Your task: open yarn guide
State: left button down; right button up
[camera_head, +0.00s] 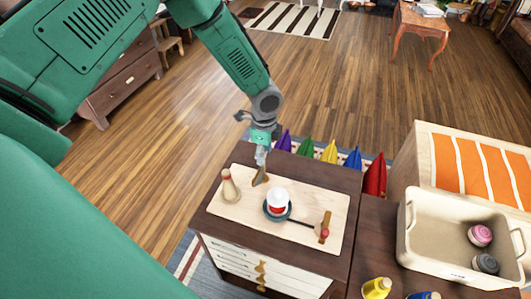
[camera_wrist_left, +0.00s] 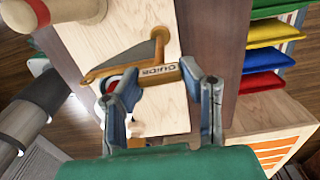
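The yarn guide (camera_wrist_left: 157,74) is an orange-brown lever marked "GUIDE" in the left wrist view, joined to a brown post. In the head view the guide (camera_head: 260,178) stands on a pale wooden board (camera_head: 310,200), partly hidden by my left gripper (camera_head: 262,158). My left gripper (camera_wrist_left: 155,84) has its two fingers apart, one near each side of the lettered part of the lever. I cannot tell whether either finger touches it. My right gripper is in neither view.
A wooden pin-shaped piece (camera_head: 230,186) stands left of the guide. A white-and-red spool (camera_head: 278,199) sits on a dark round base to its right. A wooden post (camera_head: 325,228) with a red knob is further right. A cream bin (camera_head: 450,255) holds yarn.

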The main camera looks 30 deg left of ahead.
pick_arm(q)
jog(key=shift+a+n, duration=0.2)
jog(key=shift+n, duration=0.3)
jog(key=n, duration=0.3)
jog(key=shift+d, duration=0.2)
jog(key=n, duration=0.4)
jog(key=shift+a+n, duration=0.15)
jog(key=shift+n, duration=0.15)
jog(key=n, duration=0.3)
jog(key=shift+n, duration=2.1)
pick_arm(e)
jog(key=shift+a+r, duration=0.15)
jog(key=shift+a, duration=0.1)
